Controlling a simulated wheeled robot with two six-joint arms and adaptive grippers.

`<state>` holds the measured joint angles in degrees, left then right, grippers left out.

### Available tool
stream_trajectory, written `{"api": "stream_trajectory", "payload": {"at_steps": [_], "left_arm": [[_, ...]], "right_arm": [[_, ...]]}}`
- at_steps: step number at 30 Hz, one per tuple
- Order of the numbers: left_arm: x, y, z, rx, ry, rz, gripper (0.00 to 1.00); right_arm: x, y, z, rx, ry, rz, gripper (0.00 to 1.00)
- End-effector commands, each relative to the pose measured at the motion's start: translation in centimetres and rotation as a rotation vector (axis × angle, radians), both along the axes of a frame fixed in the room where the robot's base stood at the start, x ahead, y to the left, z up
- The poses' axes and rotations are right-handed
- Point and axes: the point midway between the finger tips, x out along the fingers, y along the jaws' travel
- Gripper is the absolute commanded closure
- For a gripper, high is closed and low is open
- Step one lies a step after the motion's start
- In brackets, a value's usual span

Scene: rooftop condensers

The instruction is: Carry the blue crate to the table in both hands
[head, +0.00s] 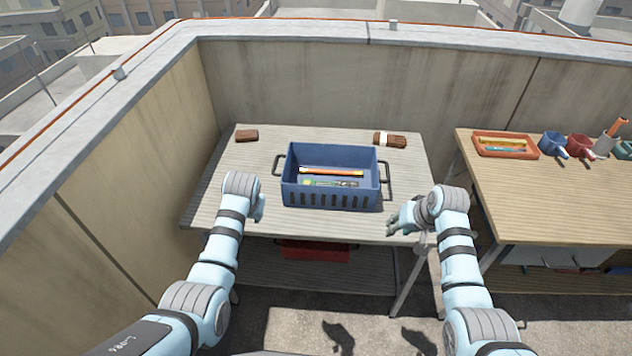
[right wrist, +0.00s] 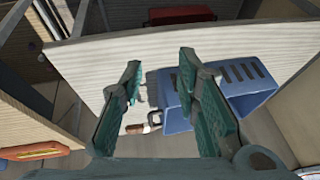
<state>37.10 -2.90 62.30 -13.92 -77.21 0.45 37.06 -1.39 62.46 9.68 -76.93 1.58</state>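The blue crate (head: 331,193) stands upright on a pale slatted table (head: 240,161), with black handles at its left and right ends. It holds an orange-and-white stick (head: 331,171) and a green item (head: 331,183). My right gripper (head: 392,224) is at the table's front edge, right of the crate and apart from it. In the right wrist view it (right wrist: 160,62) is open and empty, with the crate (right wrist: 180,100) partly behind one finger. My left gripper (head: 259,208) is left of the crate, apart from it; its fingers are mostly hidden by the wrist.
Two brown brushes (head: 246,136) (head: 390,139) lie at the table's back. A red box (head: 315,251) sits on the shelf below. A wooden table (head: 540,196) at right bears an orange tray (head: 505,146) and several mugs; its front part is bare. A parapet encloses the corner.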

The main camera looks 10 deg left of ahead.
Motion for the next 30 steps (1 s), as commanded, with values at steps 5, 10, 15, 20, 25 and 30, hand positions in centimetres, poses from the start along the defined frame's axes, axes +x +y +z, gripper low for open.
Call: {"api": "stream_trajectory", "payload": {"at_steps": [5,10,15,20,25,30], "left_arm": [[0.0,0.0,0.0,0.0,0.0,0.0,0.71],[0.0,0.0,0.0,0.0,0.0,0.0,0.71],[0.0,0.0,0.0,0.0,0.0,0.0,0.71],[0.0,0.0,0.0,0.0,0.0,0.0,0.71],[0.0,0.0,0.0,0.0,0.0,0.0,0.71],[0.0,0.0,0.0,0.0,0.0,0.0,0.71]], "right_arm": [[-0.2,-0.2,0.8,0.0,-0.003,-0.001,0.71],[-1.5,-0.9,4.3,-0.002,-0.008,0.0,0.71],[-3.2,-1.8,8.7,-0.001,-0.009,0.0,0.71],[-4.2,-2.2,10.8,-0.001,-0.006,0.001,0.71],[-4.3,-2.2,11.1,0.001,-0.004,0.001,0.71],[-4.3,-2.2,11.1,0.0,-0.005,0.0,0.71]]}}
